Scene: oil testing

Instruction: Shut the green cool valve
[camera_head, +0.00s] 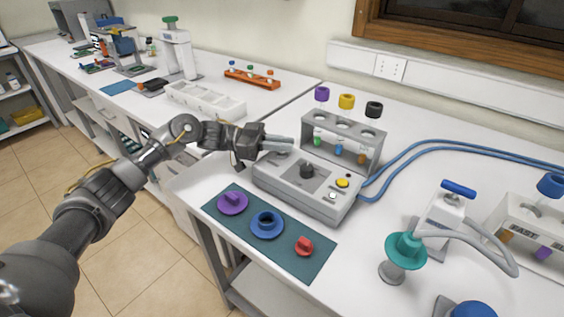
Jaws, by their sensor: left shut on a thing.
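A teal-green round handwheel (405,250) stands at the right front of the bench on a grey flared base (392,273). It is the only green valve-like part I can make out; no "cool" label is legible. My left gripper (287,145) is far to its left, at the back left end of a grey control box (330,205). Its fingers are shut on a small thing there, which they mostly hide. My right gripper is out of view.
A teal mat (285,258) holds purple, blue and red parts. A tube rack (343,135) stands behind the box. Blue hoses (430,143) run right. A blue-handled tap (445,215) with a grey hose stands behind the handwheel. The bench between mat and handwheel is clear.

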